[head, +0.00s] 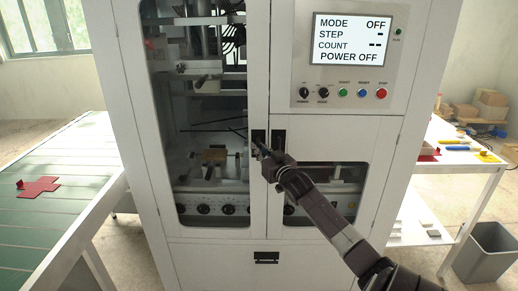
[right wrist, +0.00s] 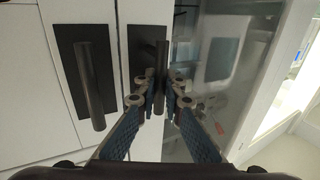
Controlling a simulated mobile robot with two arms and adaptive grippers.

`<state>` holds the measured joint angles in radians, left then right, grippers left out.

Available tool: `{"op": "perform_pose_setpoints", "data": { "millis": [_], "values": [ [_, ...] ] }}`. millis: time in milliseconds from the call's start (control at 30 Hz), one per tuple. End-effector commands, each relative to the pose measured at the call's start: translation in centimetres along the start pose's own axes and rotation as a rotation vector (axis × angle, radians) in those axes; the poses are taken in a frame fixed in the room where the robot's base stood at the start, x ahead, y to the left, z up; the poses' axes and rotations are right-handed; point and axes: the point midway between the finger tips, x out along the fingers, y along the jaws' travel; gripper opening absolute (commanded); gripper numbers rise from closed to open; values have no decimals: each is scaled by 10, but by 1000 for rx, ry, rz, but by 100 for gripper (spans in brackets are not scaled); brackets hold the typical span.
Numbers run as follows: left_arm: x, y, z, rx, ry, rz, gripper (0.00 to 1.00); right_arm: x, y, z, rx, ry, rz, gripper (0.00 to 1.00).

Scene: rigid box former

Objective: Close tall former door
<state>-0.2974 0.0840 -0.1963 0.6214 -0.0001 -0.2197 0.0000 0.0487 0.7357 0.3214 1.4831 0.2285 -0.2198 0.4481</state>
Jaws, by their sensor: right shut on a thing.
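The tall former door (head: 260,75) is a white frame with a long glass pane, on the left of the box former. It stands upright, with its right edge close beside the panel next to it; I cannot tell if a small gap remains. Its dark handle (head: 258,138) is partly hidden by my right gripper (head: 264,150). In the right wrist view, my right gripper (right wrist: 161,98) has its fingers closed around the door's dark bar handle (right wrist: 161,70). My left gripper is not in view.
The shorter door (head: 374,165) on the right has its own dark handle (head: 279,138), beside the held one. A control panel (head: 350,50) reads POWER OFF. A green conveyor (head: 75,160) is on the left; a white table (head: 470,170) and grey bin (head: 488,250) are on the right.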

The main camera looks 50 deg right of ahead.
Motion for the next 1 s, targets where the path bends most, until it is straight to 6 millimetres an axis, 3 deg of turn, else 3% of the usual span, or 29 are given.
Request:
{"op": "perform_pose_setpoints", "data": {
  "millis": [367, 400, 433, 1000],
  "values": [
    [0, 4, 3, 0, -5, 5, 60, 2, 5, -5, -4, 6, 8, 0],
    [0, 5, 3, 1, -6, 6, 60, 2, 5, -6, -4, 6, 8, 13],
    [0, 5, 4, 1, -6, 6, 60, 2, 5, -6, -4, 7, 8, 16],
    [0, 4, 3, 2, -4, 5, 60, 1, 2, -2, -1, 2, 4, 17]
  ]
}}
